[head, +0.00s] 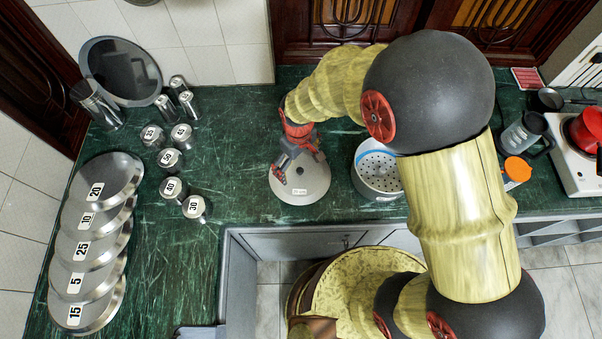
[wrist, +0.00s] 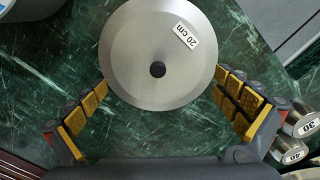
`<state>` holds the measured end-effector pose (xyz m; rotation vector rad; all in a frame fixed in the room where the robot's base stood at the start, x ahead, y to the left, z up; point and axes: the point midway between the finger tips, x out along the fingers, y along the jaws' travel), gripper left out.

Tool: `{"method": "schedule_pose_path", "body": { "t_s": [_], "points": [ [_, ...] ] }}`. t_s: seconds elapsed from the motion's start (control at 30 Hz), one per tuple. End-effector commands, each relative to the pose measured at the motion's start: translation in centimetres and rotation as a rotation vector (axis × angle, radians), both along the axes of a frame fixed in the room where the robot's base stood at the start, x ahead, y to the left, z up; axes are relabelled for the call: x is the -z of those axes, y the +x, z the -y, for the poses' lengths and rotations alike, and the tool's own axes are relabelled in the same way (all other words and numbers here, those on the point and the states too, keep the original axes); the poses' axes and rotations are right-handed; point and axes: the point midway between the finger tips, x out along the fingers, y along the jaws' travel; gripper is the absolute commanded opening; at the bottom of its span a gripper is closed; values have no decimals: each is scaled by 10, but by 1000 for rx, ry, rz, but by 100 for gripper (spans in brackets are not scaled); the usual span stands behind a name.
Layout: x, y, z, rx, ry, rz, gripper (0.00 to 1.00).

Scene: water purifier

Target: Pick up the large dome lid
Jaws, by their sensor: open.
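The large dome lid (head: 305,184) is a grey disc with a dark knob at its centre, lying on the green marble counter. In the wrist view the lid (wrist: 150,85) fills the upper middle and carries a label reading "20 cm". My gripper (head: 295,168) is over the lid in the head view and covers part of it. In the wrist view my gripper (wrist: 160,92) is open, with one yellow-padded finger on each side of the lid's near part. I cannot tell whether the fingers touch the rim.
Several numbered metal weights (head: 171,159) stand to the left, and numbered discs (head: 105,182) lie overlapped farther left. A grey jug (head: 521,136) and a stove (head: 574,150) are at the right. Counter between lid and weights is clear.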

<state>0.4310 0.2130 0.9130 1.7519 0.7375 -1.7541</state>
Motion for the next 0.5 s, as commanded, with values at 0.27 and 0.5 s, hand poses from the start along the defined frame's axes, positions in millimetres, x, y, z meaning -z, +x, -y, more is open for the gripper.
{"method": "schedule_pose_path", "body": {
  "t_s": [0.27,0.5],
  "points": [
    [32,1,5,1,-1,-2,100],
    [52,2,4,1,0,0,100]
  ]
}}
